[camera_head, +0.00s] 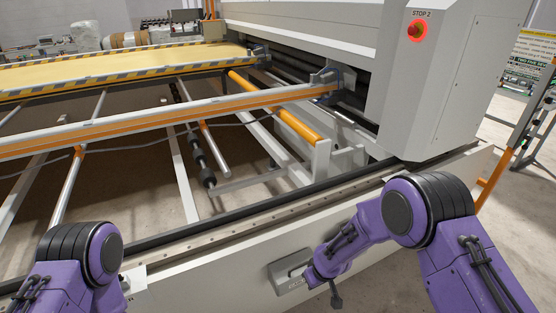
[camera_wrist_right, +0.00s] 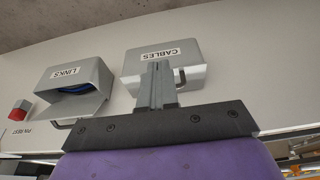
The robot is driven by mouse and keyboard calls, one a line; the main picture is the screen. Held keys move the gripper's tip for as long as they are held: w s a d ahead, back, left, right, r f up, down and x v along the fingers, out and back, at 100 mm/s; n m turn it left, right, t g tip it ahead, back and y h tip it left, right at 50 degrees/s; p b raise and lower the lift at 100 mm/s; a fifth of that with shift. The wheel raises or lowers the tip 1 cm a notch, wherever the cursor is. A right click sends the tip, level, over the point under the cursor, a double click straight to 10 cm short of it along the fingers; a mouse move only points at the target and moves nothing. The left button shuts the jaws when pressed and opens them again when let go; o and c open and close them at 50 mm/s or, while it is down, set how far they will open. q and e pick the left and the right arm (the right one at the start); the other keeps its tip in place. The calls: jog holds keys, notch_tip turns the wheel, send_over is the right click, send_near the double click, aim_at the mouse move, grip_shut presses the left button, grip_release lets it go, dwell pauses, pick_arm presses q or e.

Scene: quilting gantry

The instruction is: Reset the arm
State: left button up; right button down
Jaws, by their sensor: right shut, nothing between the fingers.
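My right arm (camera_head: 405,215) reaches in from the right in the head view, bent, with its wrist low in front of the machine's white front rail. In the wrist view my right gripper (camera_wrist_right: 157,68) has its grey fingers together, with nothing between them. They overlap the view of a grey box labelled CABLES (camera_wrist_right: 187,55); I cannot tell whether they touch it. My left arm (camera_head: 80,262) shows only as a bent purple link at the lower left in the head view. Its gripper is out of frame.
A grey box labelled LINKS (camera_wrist_right: 70,82) holds something blue, beside a red block (camera_wrist_right: 19,108). The white front rail (camera_head: 235,262) runs across close to both arms. A red stop button (camera_head: 416,29) is on the grey cabinet (camera_head: 440,90). Open floor shows at right.

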jog(key=s+d+f+m+h+b, duration=0.1)
jog(key=s+d, duration=0.4)
jog(key=s, duration=0.5)
jog(key=s+d+f+m+h+b, duration=0.1)
jog(key=s+d+m, duration=0.4)
jog(key=s, duration=0.5)
jog(key=s+d+f+m+h+b, duration=0.1)
jog(key=s+d+f+m, duration=0.3)
jog(key=s, duration=0.7)
jog(key=shift+d+f+m+h, duration=0.4)
jog(key=shift+d+m+h, duration=0.1)
jog(key=shift+h, duration=0.2)
